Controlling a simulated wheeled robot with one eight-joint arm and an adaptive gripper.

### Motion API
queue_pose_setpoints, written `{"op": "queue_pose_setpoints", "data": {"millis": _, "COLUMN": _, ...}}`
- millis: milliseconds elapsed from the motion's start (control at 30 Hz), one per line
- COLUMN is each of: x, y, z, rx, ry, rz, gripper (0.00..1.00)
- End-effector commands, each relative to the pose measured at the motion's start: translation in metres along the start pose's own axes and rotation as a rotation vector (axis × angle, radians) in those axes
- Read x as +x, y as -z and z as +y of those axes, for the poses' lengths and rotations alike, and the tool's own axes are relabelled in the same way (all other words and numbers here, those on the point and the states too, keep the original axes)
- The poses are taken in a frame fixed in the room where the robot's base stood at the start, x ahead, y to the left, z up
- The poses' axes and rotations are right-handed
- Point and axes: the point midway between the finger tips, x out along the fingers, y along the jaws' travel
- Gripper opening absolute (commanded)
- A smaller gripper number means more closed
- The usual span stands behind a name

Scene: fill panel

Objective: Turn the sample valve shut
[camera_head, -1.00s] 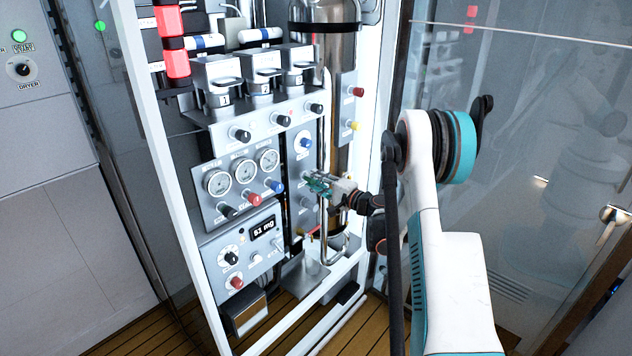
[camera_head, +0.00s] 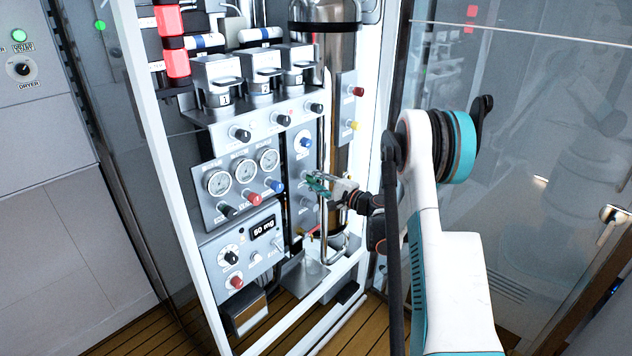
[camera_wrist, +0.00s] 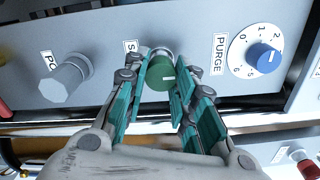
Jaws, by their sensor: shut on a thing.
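The sample valve is a green knob (camera_wrist: 161,76) with a pale mark on its face, in the middle of the wrist view on a grey panel. Its label is mostly hidden, with only an "S" showing. My gripper (camera_wrist: 160,90) has its teal fingers on either side of the green knob, shut on it. In the head view my gripper (camera_head: 318,183) reaches from the right to the narrow vertical panel, and its fingers hide the knob there.
A blue PURGE knob (camera_wrist: 264,57) with a numbered dial sits right of the green knob. A grey knob (camera_wrist: 65,82) is to the left. In the head view a display (camera_head: 263,229) reads about 50 mg, and a metal column (camera_head: 341,120) stands close behind my gripper.

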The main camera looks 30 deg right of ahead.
Motion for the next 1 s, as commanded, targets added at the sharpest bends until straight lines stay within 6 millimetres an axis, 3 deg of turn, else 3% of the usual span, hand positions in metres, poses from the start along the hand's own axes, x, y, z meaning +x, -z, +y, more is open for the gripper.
{"op": "queue_pose_setpoints", "data": {"millis": 33, "x": 0.000, "y": 0.001, "z": 0.000, "rx": 0.000, "ry": 0.000, "rz": 0.001, "gripper": 0.01}}
{"op": "queue_pose_setpoints", "data": {"millis": 67, "x": 0.000, "y": 0.001, "z": 0.000, "rx": 0.000, "ry": 0.000, "rz": 0.001, "gripper": 0.31}}
{"op": "queue_pose_setpoints", "data": {"millis": 133, "x": 0.000, "y": 0.001, "z": 0.000, "rx": 0.000, "ry": 0.000, "rz": 0.001, "gripper": 0.46}}
{"op": "queue_pose_setpoints", "data": {"millis": 567, "x": -0.006, "y": 0.001, "z": 0.000, "rx": -0.001, "ry": 0.000, "rz": 0.001, "gripper": 0.46}}
{"op": "queue_pose_setpoints", "data": {"millis": 1000, "x": -0.087, "y": 0.001, "z": 0.000, "rx": -0.001, "ry": 0.001, "rz": 0.004, "gripper": 0.46}}
